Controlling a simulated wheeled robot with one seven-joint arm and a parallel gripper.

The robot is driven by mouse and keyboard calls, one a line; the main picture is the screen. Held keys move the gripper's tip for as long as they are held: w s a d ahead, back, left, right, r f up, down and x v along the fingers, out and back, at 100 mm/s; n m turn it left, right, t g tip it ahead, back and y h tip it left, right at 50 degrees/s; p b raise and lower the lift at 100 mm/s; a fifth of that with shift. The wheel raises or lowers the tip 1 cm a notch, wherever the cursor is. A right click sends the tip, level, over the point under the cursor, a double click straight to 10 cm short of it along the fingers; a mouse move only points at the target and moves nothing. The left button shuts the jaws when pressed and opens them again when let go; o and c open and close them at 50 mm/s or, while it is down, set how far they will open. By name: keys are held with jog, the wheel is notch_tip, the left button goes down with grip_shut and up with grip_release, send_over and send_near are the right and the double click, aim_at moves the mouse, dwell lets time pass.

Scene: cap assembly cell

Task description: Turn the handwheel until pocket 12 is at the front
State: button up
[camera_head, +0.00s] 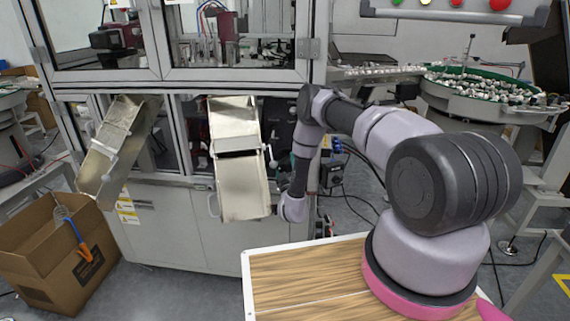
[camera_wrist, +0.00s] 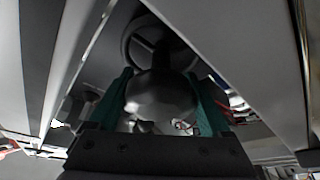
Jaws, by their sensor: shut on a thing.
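In the wrist view, my gripper (camera_wrist: 159,76) has its two teal fingers on either side of a dark grey rounded knob (camera_wrist: 160,98), shut on it. Behind the knob is a dark ring with spokes, which looks like the handwheel (camera_wrist: 129,42); only its upper part shows. In the head view my arm reaches over to the cabinet, beside the right metal chute. My gripper and the handwheel cannot be made out there. No pocket numbers or pocket 12 can be read in either view.
Two metal chutes, left (camera_head: 112,150) and right (camera_head: 242,185), hang from the cabinet (camera_head: 170,215) front. Pale panels flank the gripper closely in the wrist view. An open cardboard box (camera_head: 50,255) stands at the left. A bowl feeder (camera_head: 490,100) is at the right.

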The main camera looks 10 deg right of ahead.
jog(key=shift+n, duration=0.3)
jog(key=n+g+y, duration=0.1)
jog(key=n+y, duration=0.1)
jog(key=n, duration=0.1)
jog(key=shift+a+f+n, duration=0.1)
jog(key=shift+a+n, duration=0.05)
jog(key=shift+n, duration=0.15)
jog(key=shift+f+n+g+y, duration=0.1)
jog(key=shift+n+g+y, duration=0.3)
jog(key=shift+n, duration=1.1)
jog(key=o, duration=1.2)
jog(key=shift+s, duration=0.1)
jog(key=s, duration=0.3)
jog(key=s+f, duration=0.1)
jog(key=s, duration=0.6)
jog(key=shift+s+d+f, duration=0.25)
jog(key=shift+d, duration=0.05)
